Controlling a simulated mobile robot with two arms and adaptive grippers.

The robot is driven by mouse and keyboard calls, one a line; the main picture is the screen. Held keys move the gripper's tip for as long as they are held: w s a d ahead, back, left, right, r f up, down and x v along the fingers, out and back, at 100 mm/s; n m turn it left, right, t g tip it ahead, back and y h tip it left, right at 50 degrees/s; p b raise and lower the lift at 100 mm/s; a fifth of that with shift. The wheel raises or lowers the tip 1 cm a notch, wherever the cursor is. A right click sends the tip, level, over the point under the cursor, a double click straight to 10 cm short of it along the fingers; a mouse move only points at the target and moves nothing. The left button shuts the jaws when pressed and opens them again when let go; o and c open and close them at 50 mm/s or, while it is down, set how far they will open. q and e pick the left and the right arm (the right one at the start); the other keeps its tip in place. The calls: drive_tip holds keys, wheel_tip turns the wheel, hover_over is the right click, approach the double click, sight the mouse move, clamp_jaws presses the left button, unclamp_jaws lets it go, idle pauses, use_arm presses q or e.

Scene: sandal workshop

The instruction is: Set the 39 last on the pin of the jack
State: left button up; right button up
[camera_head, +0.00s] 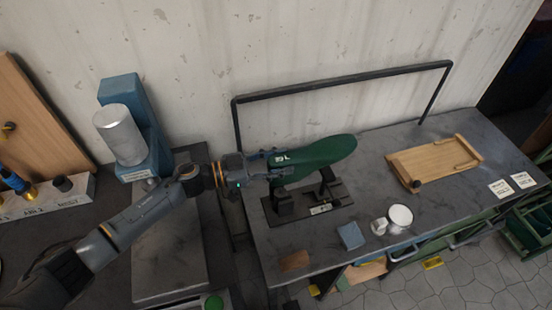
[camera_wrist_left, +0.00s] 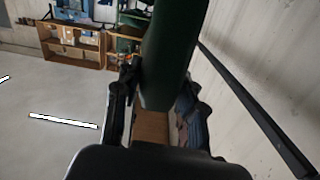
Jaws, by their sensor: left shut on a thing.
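The dark green last (camera_head: 322,153) has a small white mark near its left end, too small to read for certain. It also fills the upper middle of the left wrist view (camera_wrist_left: 168,50). My left gripper (camera_head: 274,168) is shut on the last's left end, one finger on each side in the left wrist view (camera_wrist_left: 158,95). The last lies roughly level over the black jack (camera_head: 298,206), which stands on the grey bench. The jack has a flat base, two uprights and a small label. The last hides the tops of the uprights, so I cannot tell whether it touches them. My right gripper is not in view.
A black rail (camera_head: 345,84) runs behind the jack. A wooden tray (camera_head: 432,160) lies to the right. A blue block (camera_head: 351,236) and a white pot (camera_head: 399,216) stand in front. A blue machine (camera_head: 135,115) with a grey cylinder stands left. Bench between jack and tray is clear.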

use_arm(q)
drive_tip(key=shift+s+d+f+b, duration=0.1)
drive_tip(key=shift+d+f+b, duration=0.15)
drive_tip(key=shift+b, duration=0.1)
drive_tip(key=shift+a+f+b, duration=0.1)
drive_tip(key=shift+f+b, duration=0.4)
drive_tip(key=shift+b, duration=0.05)
drive_tip(key=shift+f+b, duration=0.55)
drive_tip(key=shift+f, duration=0.05)
drive_tip(key=shift+f+b, duration=0.3)
drive_tip(key=shift+f, duration=0.15)
drive_tip(key=shift+f+b, duration=0.5)
drive_tip(key=shift+f, duration=0.2)
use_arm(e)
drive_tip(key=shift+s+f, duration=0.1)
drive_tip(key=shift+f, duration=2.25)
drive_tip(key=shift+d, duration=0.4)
use_arm(q)
drive_tip(key=o, duration=1.2)
drive_tip(key=shift+f, duration=0.1)
drive_tip(key=shift+a+f, duration=0.1)
